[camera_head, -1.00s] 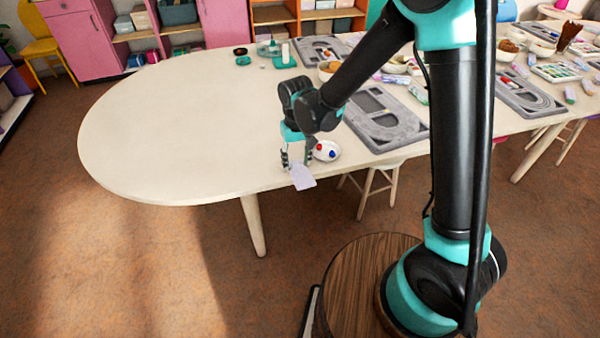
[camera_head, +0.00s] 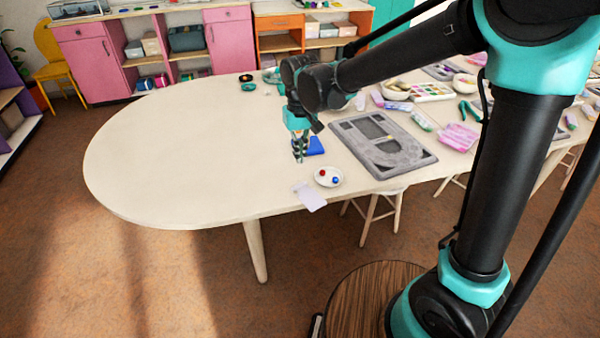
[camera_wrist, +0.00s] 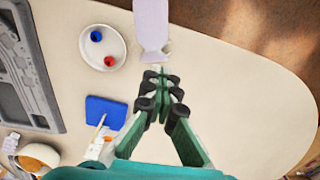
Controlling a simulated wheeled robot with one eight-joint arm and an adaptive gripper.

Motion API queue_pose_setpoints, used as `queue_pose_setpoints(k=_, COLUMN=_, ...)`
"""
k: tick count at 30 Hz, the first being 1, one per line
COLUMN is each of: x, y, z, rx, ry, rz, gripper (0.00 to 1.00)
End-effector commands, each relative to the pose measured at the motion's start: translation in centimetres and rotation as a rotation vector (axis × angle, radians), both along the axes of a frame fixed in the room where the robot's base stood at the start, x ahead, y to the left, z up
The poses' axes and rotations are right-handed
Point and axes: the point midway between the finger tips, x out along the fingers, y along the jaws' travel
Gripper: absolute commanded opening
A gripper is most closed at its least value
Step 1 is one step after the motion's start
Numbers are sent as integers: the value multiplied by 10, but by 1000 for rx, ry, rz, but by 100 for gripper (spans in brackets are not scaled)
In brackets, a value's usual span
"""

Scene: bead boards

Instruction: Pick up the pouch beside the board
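A pale lavender flat thing (camera_head: 311,196), shaped like a pouch with a narrow neck, lies at the table's front edge. It also shows at the top of the wrist view (camera_wrist: 152,28). The grey bead board (camera_head: 382,145) lies to its right and farther back; its edge shows in the wrist view (camera_wrist: 32,70).
A white dish (camera_head: 328,177) with a red and a blue bead sits between the lavender thing and the board. Bowls, a paint tray (camera_head: 432,91) and other boards crowd the right side. The left part of the table (camera_head: 180,150) is clear.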

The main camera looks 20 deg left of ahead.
Motion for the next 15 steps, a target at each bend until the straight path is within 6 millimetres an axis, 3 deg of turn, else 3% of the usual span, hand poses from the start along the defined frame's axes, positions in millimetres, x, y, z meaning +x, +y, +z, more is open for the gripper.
queue_pose_setpoints(k=6, x=0, y=0, z=45, rx=0, ry=0, rz=0, gripper=0)
queue_pose_setpoints(k=15, x=0, y=0, z=69, rx=0, ry=0, rz=0, gripper=0)
